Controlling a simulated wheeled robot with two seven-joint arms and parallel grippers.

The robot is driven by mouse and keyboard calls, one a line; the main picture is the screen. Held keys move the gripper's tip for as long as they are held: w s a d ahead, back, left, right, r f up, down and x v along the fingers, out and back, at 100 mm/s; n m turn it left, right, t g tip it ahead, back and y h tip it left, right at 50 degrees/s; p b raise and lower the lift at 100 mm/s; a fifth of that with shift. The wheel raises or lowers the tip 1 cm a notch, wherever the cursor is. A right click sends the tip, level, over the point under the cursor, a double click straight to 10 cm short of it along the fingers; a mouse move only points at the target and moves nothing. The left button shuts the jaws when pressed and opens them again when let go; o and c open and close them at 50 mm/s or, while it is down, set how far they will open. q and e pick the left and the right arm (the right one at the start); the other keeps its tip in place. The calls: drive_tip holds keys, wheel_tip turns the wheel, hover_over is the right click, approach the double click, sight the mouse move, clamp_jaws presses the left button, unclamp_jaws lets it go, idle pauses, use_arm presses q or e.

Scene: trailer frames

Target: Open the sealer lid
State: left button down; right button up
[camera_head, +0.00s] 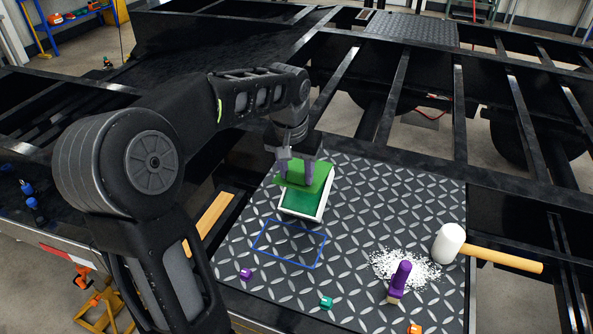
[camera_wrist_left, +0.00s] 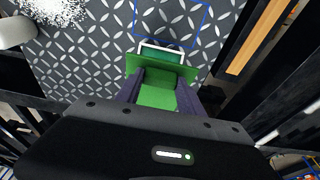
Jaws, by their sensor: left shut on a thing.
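The sealer is a white-rimmed box (camera_head: 313,216) with a dark green inside, on the diamond-plate surface. Its bright green lid (camera_head: 322,174) is at the far end of the box, and the box's near part shows uncovered. My left gripper (camera_head: 297,174) reaches down from above and is shut on the lid. In the left wrist view, the lid (camera_wrist_left: 158,97) sits between the two fingers (camera_wrist_left: 160,88), and the white rim (camera_wrist_left: 163,45) shows beyond it. Whether the lid still touches the box is hidden. My right gripper is not in view.
A blue rectangle outline (camera_head: 290,243) is marked in front of the box. A purple-handled brush (camera_head: 400,278) stands by white granules (camera_head: 420,268), with a white-headed mallet (camera_head: 449,243) to the right. Small purple (camera_head: 246,274), teal (camera_head: 326,303) and orange (camera_head: 414,329) pieces lie along the near edge.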

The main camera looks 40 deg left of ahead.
use_arm(q)
drive_tip(key=shift+w+r, duration=0.1)
drive_tip(key=c, duration=0.7)
unclamp_jaws()
drive_tip(key=shift+s+d+r+b, duration=0.1)
drive_tip(key=shift+s+r+b, duration=0.15)
drive_tip(key=shift+r, duration=1)
drive_tip(key=shift+s+d+r+b, duration=0.15)
drive_tip(key=shift+s+r, duration=0.15)
drive_tip(key=shift+r, duration=1)
drive_tip(key=shift+s+d+r+b, duration=0.1)
drive_tip(key=shift+s+r+b, duration=0.15)
drive_tip(key=shift+r, duration=1)
drive_tip(key=shift+c, duration=0.3)
